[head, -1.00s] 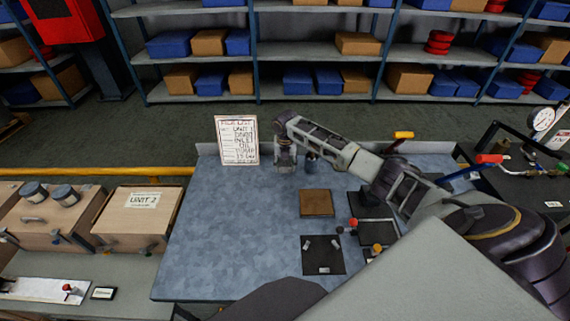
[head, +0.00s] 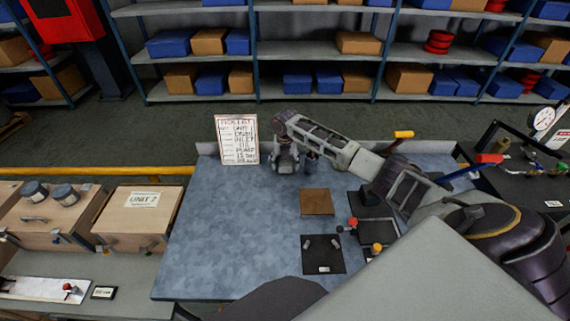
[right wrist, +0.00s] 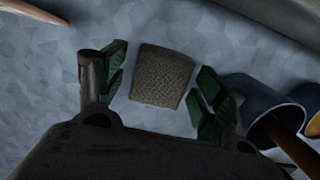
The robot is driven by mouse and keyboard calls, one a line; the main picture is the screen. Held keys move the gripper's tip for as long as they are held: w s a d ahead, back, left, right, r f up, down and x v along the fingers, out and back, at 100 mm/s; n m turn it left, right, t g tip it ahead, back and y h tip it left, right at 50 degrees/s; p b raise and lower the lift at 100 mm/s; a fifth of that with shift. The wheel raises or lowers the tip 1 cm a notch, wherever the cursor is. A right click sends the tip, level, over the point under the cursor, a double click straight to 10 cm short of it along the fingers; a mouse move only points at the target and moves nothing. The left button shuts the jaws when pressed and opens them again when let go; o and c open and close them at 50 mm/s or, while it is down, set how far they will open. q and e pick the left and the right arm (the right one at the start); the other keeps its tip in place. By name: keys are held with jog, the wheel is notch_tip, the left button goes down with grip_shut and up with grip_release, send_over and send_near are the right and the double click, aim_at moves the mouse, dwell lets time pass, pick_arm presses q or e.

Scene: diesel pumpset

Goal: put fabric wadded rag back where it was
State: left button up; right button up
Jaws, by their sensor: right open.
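The wadded rag (right wrist: 162,76) is a small grey-brown woven piece on the blue-grey bench top, seen in the right wrist view. It lies between the two spread fingers of my right gripper (right wrist: 160,82), with a gap visible on each side. The rag cannot be made out there, hidden at or behind the gripper. My left gripper is not in view.
A dark blue cup (right wrist: 250,103) with a brown handle in it stands close to the right finger. A paper pick list (head: 238,139) stands at the back. The bench's left side is clear.

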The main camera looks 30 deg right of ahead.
aim_at(285, 164)
notch_tip(285, 164, up, 12)
jog(key=s, duration=0.1)
jog(key=shift+a+f, duration=0.15)
jog(key=shift+a, duration=0.2)
jog(key=shift+s, duration=0.15)
dwell(0.8)
